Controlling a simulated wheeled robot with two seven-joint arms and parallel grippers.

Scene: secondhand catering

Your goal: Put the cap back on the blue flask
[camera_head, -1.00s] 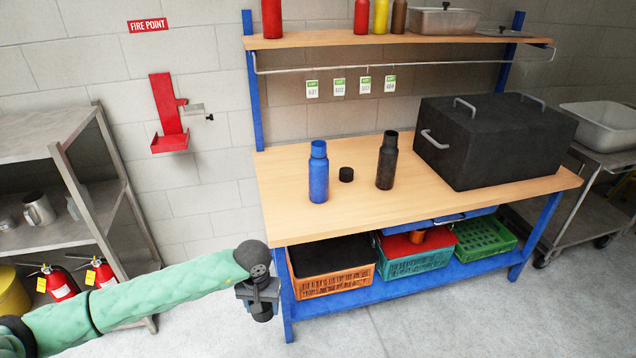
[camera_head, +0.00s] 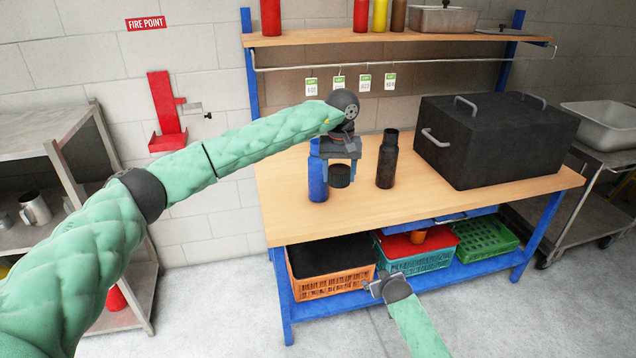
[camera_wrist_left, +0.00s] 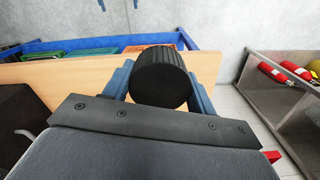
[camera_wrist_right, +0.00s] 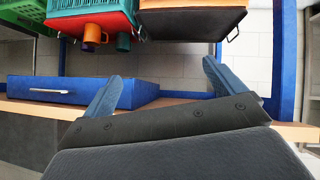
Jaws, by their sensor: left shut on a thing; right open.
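The blue flask (camera_head: 317,178) stands upright on the wooden bench top, its upper part partly hidden by my left gripper. The black cap (camera_head: 340,176) is between the fingers of my left gripper (camera_head: 341,172), beside the flask in the head view. In the left wrist view the cap (camera_wrist_left: 160,78) sits between both blue fingertips. Whether the cap is clear of the bench is hard to tell. My right gripper (camera_head: 384,288) is low in front of the bench; in the right wrist view its fingers (camera_wrist_right: 160,85) are apart and empty.
A large black box (camera_head: 495,140) fills the bench's right side. A shelf (camera_head: 400,42) with bottles and a rail with tags (camera_head: 338,85) are above. Crates (camera_head: 330,287) sit below. The bench's front left is clear.

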